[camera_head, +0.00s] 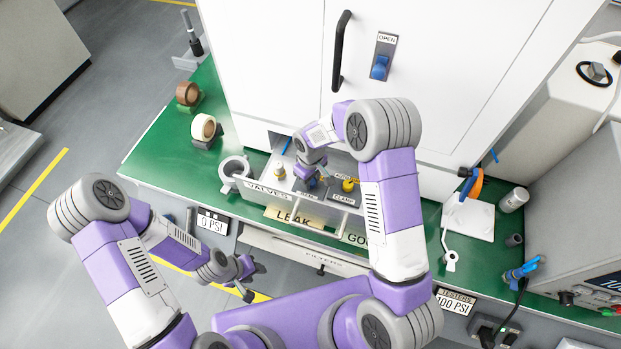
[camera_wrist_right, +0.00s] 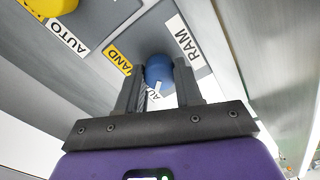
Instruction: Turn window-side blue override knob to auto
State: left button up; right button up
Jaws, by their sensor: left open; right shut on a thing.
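A blue knob (camera_wrist_right: 159,72) shows in the right wrist view, on a grey plate with a "RAM" label, a yellow "HAND" label (camera_wrist_right: 119,61) and a partly hidden "AUTO" label (camera_wrist_right: 153,92). My right gripper (camera_wrist_right: 158,78) is shut on this blue knob, one finger on each side. A white mark on the knob is turned toward the "AUTO" label side, though its exact angle is hard to tell. In the head view my right gripper (camera_head: 308,180) reaches into the "VALVES" drawer (camera_head: 262,188) and mostly hides the knob. My left gripper (camera_head: 255,280) is open and empty, in front of the bench.
A white cabinet with a black handle (camera_head: 341,50) and another blue knob (camera_head: 380,67) rises behind. Tape rolls (camera_head: 204,127) stand on the green bench at left. Tools lie at right.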

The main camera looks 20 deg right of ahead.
jog(key=o, duration=1)
jog(key=shift+o, duration=0.2)
notch_tip(320, 180, up, 8)
jog(key=shift+f+p, duration=0.15)
jog(key=shift+p, duration=0.45)
